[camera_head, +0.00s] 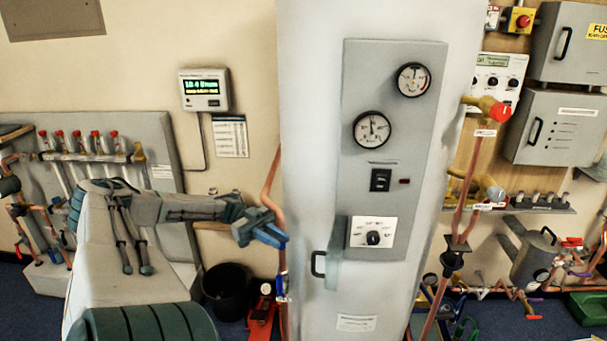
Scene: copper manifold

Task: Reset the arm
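My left arm comes in from the lower left and reaches right across the picture. My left gripper (268,232) is beside the left edge of the tall white cylinder (315,130), in front of a copper pipe. A blue part shows at its tip; I cannot tell whether this is a finger or a valve handle behind it. The finger gap does not show clearly. My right gripper does not show.
The cylinder carries a grey panel (410,130) with two gauges and a dial. A manifold with red caps (95,142) is on the left. A black bucket (227,290) and a red tool (262,318) stand on the floor below the gripper. Pipes and a red-handled valve (501,111) are right.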

